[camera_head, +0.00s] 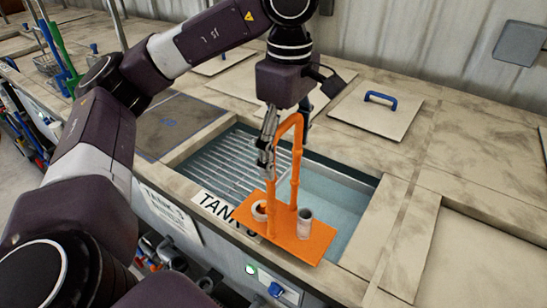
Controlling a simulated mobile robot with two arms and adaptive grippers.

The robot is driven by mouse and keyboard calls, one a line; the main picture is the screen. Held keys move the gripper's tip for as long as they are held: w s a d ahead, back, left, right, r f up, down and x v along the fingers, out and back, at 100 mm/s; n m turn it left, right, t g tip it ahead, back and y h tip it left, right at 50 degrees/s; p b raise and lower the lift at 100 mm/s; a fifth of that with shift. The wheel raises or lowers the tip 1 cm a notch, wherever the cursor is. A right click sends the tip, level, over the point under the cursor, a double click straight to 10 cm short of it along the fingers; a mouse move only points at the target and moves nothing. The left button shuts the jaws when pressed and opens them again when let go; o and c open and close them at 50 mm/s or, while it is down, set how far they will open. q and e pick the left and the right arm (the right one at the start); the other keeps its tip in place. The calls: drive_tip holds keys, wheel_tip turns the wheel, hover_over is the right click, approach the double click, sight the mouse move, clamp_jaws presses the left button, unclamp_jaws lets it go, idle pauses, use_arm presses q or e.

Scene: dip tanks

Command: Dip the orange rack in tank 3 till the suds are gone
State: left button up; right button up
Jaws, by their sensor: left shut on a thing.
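The orange rack (285,226) has a flat base and a tall arched handle. The rack appears held over the front part of the open tank (345,205), covering part of the "TANK" label (216,206) on the front rim. The tank holds clear bluish liquid and a ribbed slope on its left. I cannot tell whether suds are on the rack. My right gripper is not in view.
A lid with a blue handle (378,112) lies on the counter behind the tank. A dark panel (170,125) is to the left. A sunken pale panel (470,262) is at the right. Green and blue tools (62,55) stand at the far left.

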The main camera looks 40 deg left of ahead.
use_arm(q)
drive_tip(key=shift+w+p, duration=0.75)
drive_tip(key=shift+w, duration=4.95)
wheel_tip(320, 180, down, 24)
drive_tip(key=b, duration=1.7)
drive_tip(key=shift+a, duration=0.3)
drive_tip(key=shift+r, duration=0.1)
drive_tip(key=shift+s+a, duration=0.1)
drive_tip(key=shift+a, duration=1.1)
drive_tip(key=shift+d, duration=1.3)
